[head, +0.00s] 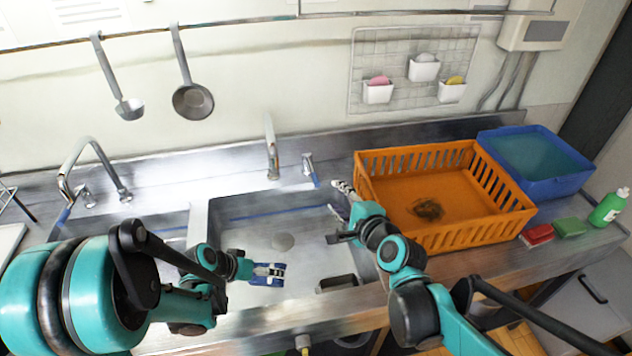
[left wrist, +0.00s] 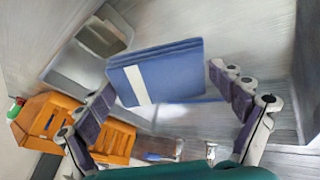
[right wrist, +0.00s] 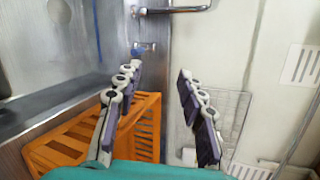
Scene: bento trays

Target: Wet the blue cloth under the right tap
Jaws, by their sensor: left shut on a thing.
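The blue cloth (head: 268,280) is low in the head view, over the right sink basin. In the left wrist view it is a folded blue block with a white stripe (left wrist: 165,75). My left gripper (head: 262,270) is shut on it, with a finger at each side. The right tap (head: 271,150) stands behind the basin, farther back than the cloth. No water stream shows. Its blue-tipped lever (head: 311,170) is right of the spout and also shows in the right wrist view (right wrist: 145,49). My right gripper (head: 339,198) is open and empty, in front of the lever and to its right.
An orange crate (head: 440,235) with a dark item inside stands right of my right gripper. A blue tub (head: 555,189), red and green sponges (head: 569,227) and a green bottle (head: 608,208) are farther right. A left tap (head: 90,150) stands behind the left basin.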

